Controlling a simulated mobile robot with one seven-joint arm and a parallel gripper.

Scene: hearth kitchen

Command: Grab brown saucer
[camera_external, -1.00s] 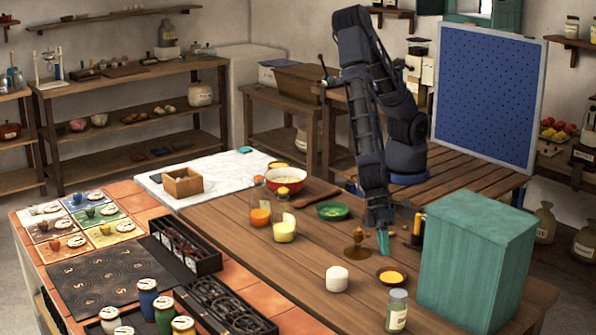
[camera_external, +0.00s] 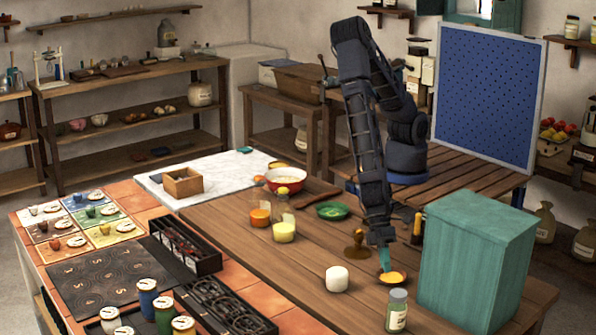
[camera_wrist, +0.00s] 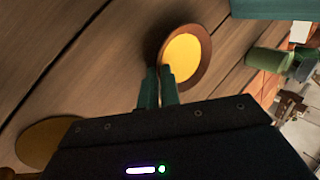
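The brown saucer (camera_external: 405,281) lies on the wooden table with a yellow filling in it, left of the teal box. In the wrist view its brown rim (camera_wrist: 207,64) surrounds the yellow disc. My gripper (camera_external: 385,268) points down at the saucer's back-left edge. In the wrist view its two teal fingers (camera_wrist: 160,72) are close together at the rim, one overlapping the saucer and the other just outside it. I cannot tell whether they pinch the rim. The saucer appears to rest flat on the table.
The tall teal box (camera_external: 475,260) stands close on the right. A white cup (camera_external: 337,279) and a labelled jar (camera_external: 397,311) stand near the saucer. A brown-gold round object (camera_external: 354,253) is behind left; a dark bottle (camera_external: 418,228) stands behind.

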